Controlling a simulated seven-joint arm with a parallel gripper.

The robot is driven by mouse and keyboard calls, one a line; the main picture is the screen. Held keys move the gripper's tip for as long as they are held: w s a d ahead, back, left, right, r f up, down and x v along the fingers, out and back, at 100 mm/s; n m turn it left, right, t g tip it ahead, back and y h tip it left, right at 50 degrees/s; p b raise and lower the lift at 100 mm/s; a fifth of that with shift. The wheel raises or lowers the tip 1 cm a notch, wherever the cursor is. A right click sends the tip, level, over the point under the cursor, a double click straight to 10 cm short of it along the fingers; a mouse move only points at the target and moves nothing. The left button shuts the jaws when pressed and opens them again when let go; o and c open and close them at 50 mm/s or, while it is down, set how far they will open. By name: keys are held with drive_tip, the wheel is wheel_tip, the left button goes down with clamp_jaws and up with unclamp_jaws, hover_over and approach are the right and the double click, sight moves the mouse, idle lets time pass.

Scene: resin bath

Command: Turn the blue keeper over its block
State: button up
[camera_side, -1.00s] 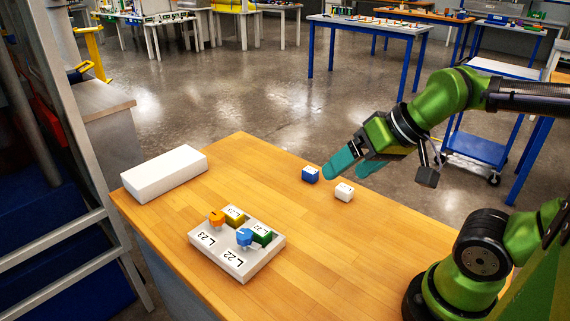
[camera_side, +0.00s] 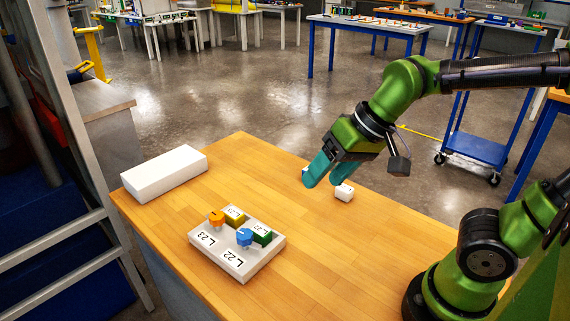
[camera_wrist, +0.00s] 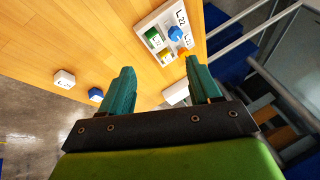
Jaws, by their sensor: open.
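The blue keeper (camera_side: 244,237) is a round knob on the front right of a white plate (camera_side: 234,266), beside the label L.22. Its green block (camera_side: 262,235) sits just behind and to the right of it; the keeper appears beside the block, not across it. In the wrist view the keeper (camera_wrist: 175,33) and green block (camera_wrist: 153,38) show near the top. My gripper (camera_side: 315,172) is open and empty, above the table's far edge and well apart from the plate; its two teal fingers (camera_wrist: 158,75) stand wide apart in the wrist view.
An orange keeper (camera_side: 216,217) and a yellow block (camera_side: 235,215) share the plate, by label L.23. A long white box (camera_side: 165,173) lies at the left. The front right table is clear.

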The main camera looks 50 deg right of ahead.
sight(244, 233)
drive_tip(key=w+a+m+g+h, duration=0.3)
drive_tip(key=w+a+m+g, duration=0.35)
drive_tip(key=w+m, duration=0.8)
drive_tip(key=shift+m+t, duration=0.45)
drive_tip(key=shift+t, duration=0.2)
drive_tip(key=f, duration=0.5)
drive_tip(key=a+f, duration=0.1)
drive_tip(key=f, duration=0.5)
drive_tip(key=a+f, duration=0.1)
drive_tip(key=f, duration=0.5)
drive_tip(key=c, duration=1.1)
